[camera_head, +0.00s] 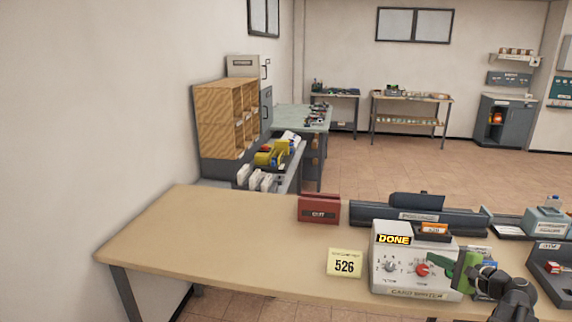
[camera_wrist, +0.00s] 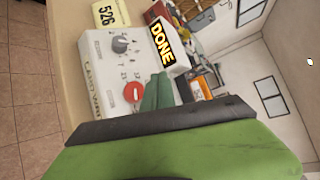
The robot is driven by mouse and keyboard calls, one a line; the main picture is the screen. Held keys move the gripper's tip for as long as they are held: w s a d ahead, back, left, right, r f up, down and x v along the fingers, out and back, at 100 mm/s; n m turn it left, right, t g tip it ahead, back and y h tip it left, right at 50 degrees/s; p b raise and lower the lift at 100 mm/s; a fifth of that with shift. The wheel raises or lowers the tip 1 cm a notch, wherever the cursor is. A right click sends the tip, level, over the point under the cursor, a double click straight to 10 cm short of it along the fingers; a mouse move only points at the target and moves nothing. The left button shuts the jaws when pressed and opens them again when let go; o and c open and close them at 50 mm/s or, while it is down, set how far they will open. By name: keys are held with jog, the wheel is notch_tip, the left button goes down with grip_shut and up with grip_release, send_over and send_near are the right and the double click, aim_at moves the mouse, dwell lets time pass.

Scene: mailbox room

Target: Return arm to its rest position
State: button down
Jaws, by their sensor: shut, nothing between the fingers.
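My gripper (camera_head: 466,270) is at the right in the head view, beside the right side of the white card writer machine (camera_head: 415,262). Its green finger parts are shut with nothing held, and my dark wrist is behind them at the lower right. In the wrist view, my gripper (camera_wrist: 159,90) shows green, pointing toward the card writer's front face (camera_wrist: 112,75) with its red knob. I cannot tell whether it touches the machine. The rest position itself is not marked in view.
The card writer shows a yellow DONE sign (camera_head: 394,240) and an orange card on top. A yellow 526 note (camera_head: 344,263) and a red box (camera_head: 318,209) are on the tan table (camera_head: 210,235). A dark tray (camera_head: 550,270) is close on the right. The table's left part is clear.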

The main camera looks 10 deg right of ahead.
jog(key=w+a+n+y, duration=0.1)
jog(key=w+a, duration=0.1)
jog(key=a, duration=0.3)
jog(key=w+a+n+g+y, duration=0.1)
jog(key=w+a, duration=0.2)
jog(key=a, duration=0.1)
jog(key=w+a+n+y, duration=0.1)
jog(key=w+a, duration=0.2)
jog(key=a, duration=0.2)
jog(key=shift+a+f+g+p, duration=0.1)
jog(key=shift+a+g+p, duration=0.2)
jog(key=w+a+f+n+g+y, duration=0.1)
jog(key=a+f+n+g, duration=0.15)
jog(key=a, duration=0.85)
jog(key=w+a+f+n+g+y, duration=0.1)
jog(key=a+f+n+g, duration=0.15)
jog(key=a, duration=0.75)
jog(key=s+a+f+n+g+h+p, duration=0.1)
jog(key=s+a+f+n+g, duration=0.2)
jog(key=a, duration=0.3)
jog(key=s+a+f+n+g+h+p, duration=0.1)
jog(key=s+a+f+n+g+h, duration=0.2)
jog(key=a, duration=0.4)
jog(key=s+d+f+n+g+h, duration=0.1)
jog(key=s+d+f+n+h, duration=0.2)
jog(key=d, duration=0.4)
jog(key=shift+s+d+f+n+g+h, duration=0.2)
jog(key=shift+s+f+n+g+h, duration=0.1)
jog(key=shift+s+n+h, duration=0.8)
jog(key=shift+s, duration=0.15)
